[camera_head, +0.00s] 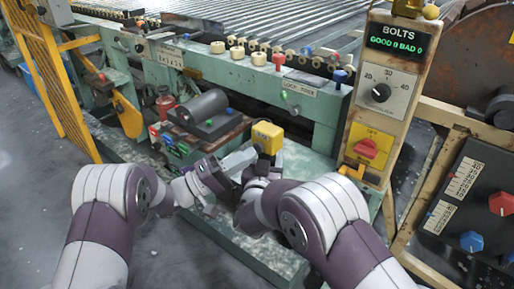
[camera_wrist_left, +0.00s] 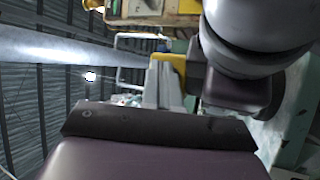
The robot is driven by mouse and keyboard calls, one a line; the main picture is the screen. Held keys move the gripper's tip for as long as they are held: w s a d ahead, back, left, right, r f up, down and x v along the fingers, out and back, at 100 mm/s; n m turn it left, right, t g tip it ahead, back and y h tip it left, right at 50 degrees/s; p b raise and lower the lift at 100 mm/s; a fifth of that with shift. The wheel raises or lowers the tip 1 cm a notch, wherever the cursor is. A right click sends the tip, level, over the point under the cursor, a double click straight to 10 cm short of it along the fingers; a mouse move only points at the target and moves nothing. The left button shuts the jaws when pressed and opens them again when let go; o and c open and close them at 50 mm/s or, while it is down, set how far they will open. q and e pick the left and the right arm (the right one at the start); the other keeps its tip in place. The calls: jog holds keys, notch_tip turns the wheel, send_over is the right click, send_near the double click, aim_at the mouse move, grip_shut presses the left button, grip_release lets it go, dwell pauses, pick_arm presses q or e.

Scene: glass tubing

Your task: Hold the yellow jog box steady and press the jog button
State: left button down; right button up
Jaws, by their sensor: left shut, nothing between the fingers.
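The yellow jog box (camera_head: 267,137) is in the middle of the head view, upright above the green bench's lower deck. Its jog button is too small to make out. My left gripper (camera_head: 247,157) comes in from the left, its fingers shut and empty, with the tips close to the box's lower left side; I cannot tell whether they touch. My right gripper (camera_head: 262,168) is just below the box, mostly hidden by its own wrist, so its grip is unclear. In the left wrist view the left fingers (camera_wrist_left: 162,84) reach toward a yellow patch (camera_wrist_left: 176,62), probably the box.
A dark motor (camera_head: 200,107) and a small block of coloured buttons (camera_head: 175,145) sit left of the box. A BOLTS control post (camera_head: 380,95) stands to the right. A green machine frame (camera_head: 250,85) with knobs runs behind. Grey floor is clear at left.

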pick_arm(q)
jog(key=shift+w+d, duration=0.1)
jog(key=shift+w, duration=0.05)
jog(key=shift+w+d, duration=0.25)
jog(key=shift+w, duration=0.1)
dwell(0.8)
jog(key=shift+s+a, duration=0.1)
jog(key=shift+s, duration=0.05)
jog(key=shift+s+a, duration=0.4)
jog(key=shift+s, duration=0.15)
jog(key=s+a, duration=0.1)
jog(key=s, duration=0.1)
jog(key=s+a, duration=0.2)
dwell(0.5)
dwell(1.4)
pick_arm(e)
jog(key=o, duration=1.4)
